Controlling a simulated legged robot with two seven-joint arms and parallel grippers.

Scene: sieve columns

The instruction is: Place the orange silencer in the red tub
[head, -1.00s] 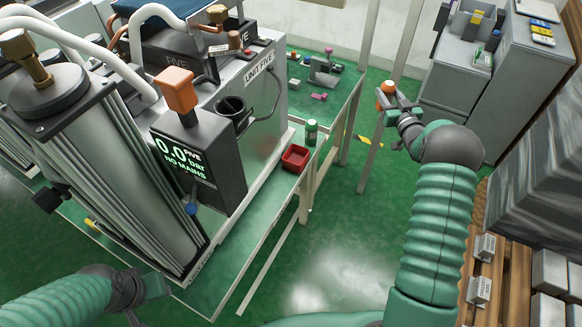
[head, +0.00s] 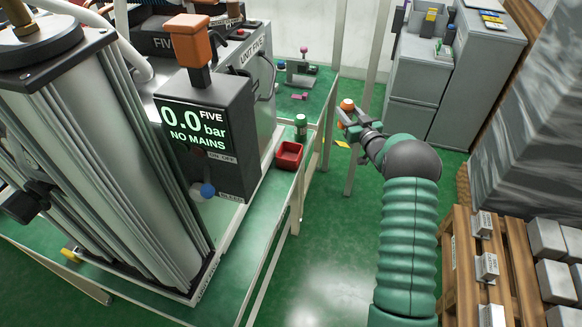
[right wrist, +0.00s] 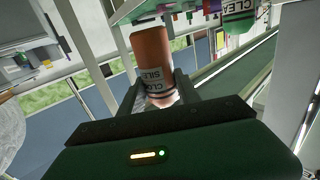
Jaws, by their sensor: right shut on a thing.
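The orange silencer (head: 347,104) is held upright in my right gripper (head: 352,120), to the right of the bench and clear of it. In the right wrist view the silencer (right wrist: 152,55) stands between the fingers of my right gripper (right wrist: 160,92); it has a partly readable white label. The gripper is shut on its lower part. The red tub (head: 289,150) sits on the green bench's right edge, left of and lower in the picture than the gripper. I cannot make out anything in the tub. My left gripper is out of view.
A green canister (head: 300,122) stands just behind the tub. The column unit with its display panel (head: 205,130) fills the left, with an orange block (head: 187,35) on top. A bench post (head: 368,100) stands beside my gripper. Pallet (head: 490,265) at right; open floor between.

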